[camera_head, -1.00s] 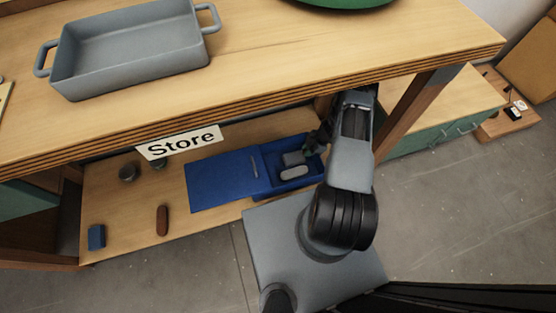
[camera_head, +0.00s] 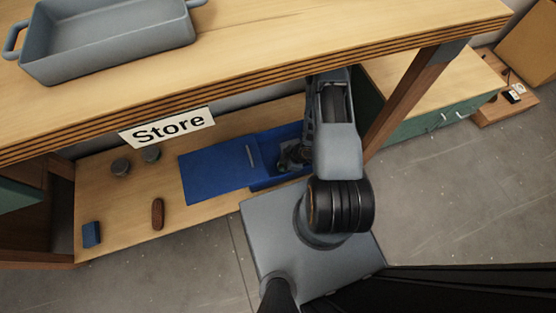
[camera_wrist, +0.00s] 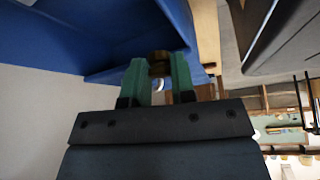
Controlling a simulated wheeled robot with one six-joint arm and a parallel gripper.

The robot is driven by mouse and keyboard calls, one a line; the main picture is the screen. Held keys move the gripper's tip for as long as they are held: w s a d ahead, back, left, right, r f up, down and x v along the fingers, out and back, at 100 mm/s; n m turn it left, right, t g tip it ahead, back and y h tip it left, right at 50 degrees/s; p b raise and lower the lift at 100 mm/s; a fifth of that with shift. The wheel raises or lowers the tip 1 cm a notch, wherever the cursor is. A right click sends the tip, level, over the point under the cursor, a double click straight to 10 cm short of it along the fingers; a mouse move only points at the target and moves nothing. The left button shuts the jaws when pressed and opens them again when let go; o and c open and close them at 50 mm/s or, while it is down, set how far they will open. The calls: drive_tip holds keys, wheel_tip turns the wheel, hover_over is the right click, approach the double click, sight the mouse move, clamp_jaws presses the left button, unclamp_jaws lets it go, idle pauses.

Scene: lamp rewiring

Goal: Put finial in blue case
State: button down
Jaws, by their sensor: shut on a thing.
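My gripper (camera_wrist: 158,72) is shut on a small brass-brown piece, the finial (camera_wrist: 160,57), held between its green fingertips in the wrist view. In the head view my gripper (camera_head: 287,156) is at the blue case (camera_head: 270,184) on the lower shelf, within its outline and partly behind my arm. The case is open, with its blue lid (camera_head: 213,179) spread flat to the left. In the wrist view the blue case (camera_wrist: 110,28) rises close beside and above the fingers. The finial cannot be made out in the head view. The case's inside is mostly hidden.
A wooden leg (camera_head: 410,105) stands right of my arm.

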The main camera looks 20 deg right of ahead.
drive_tip(key=w+f+b, duration=0.4)
drive_tip(key=w+f, duration=0.1)
drive_tip(key=w, duration=0.5)
drive_tip(key=b, duration=0.2)
hover_over(271, 153)
drive_tip(key=d, duration=0.2)
drive_tip(key=f, duration=0.3)
drive_tip(key=s+f, duration=0.1)
drive_tip(key=shift+a+f, duration=0.25)
drive_tip(key=shift+w+f+b, duration=0.15)
drive_tip(key=shift+f+b, duration=0.4)
drive_tip(key=shift+f, duration=0.35)
drive_tip(key=shift+w+f+b, duration=0.15)
drive_tip(key=shift+f+b, duration=0.35)
drive_tip(key=shift+f, duration=0.35)
